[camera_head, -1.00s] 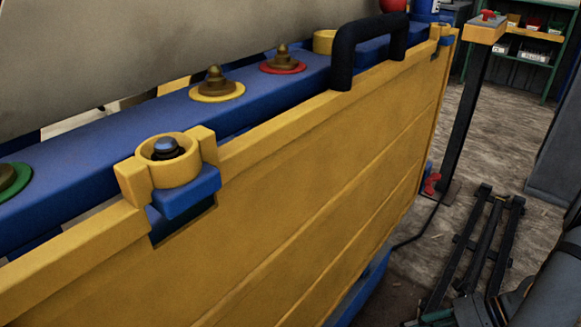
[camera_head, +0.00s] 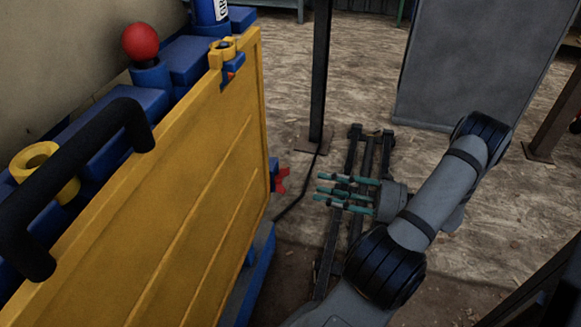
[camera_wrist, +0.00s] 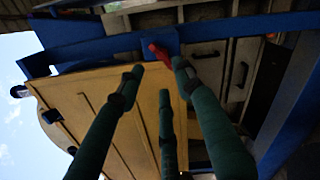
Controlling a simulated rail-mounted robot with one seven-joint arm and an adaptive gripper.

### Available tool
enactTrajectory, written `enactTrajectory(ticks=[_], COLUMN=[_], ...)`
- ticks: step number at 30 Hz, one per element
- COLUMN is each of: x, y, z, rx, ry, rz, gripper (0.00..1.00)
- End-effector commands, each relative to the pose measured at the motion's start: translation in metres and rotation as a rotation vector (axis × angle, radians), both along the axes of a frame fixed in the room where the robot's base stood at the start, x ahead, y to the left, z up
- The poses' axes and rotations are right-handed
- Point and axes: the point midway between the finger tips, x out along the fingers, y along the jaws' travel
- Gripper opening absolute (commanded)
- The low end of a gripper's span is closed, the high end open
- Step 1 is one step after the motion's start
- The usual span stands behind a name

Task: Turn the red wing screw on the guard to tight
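The red wing screw (camera_head: 281,178) sticks out from a blue block at the far edge of the yellow guard (camera_head: 190,190). It also shows as a red piece in the wrist view (camera_wrist: 158,52), on a blue bracket beyond the fingertips. My gripper (camera_head: 330,192) has several teal fingers, spread apart with nothing between them. In the head view it is to the right of the screw, its fingers pointing left toward it with a gap between. In the wrist view the fingers (camera_wrist: 158,85) reach toward the guard's edge and the screw.
A black handle (camera_head: 75,190) and a red ball knob (camera_head: 140,42) stand along the guard's top. A dark post (camera_head: 320,80) rises behind my gripper. Dark floor rails (camera_head: 352,170) lie below it. A grey panel (camera_head: 470,60) stands farther back, with open floor around.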

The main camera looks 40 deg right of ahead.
Motion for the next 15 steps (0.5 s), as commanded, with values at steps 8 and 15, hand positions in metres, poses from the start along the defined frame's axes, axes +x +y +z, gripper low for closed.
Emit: enactTrajectory(ticks=[8,15], x=[0.043,0.071], y=[0.03,0.048], z=[-0.002,-0.002], rx=[0.001,0.0], ry=[0.002,0.002], rz=[0.009,0.007], gripper=[0.35,0.35])
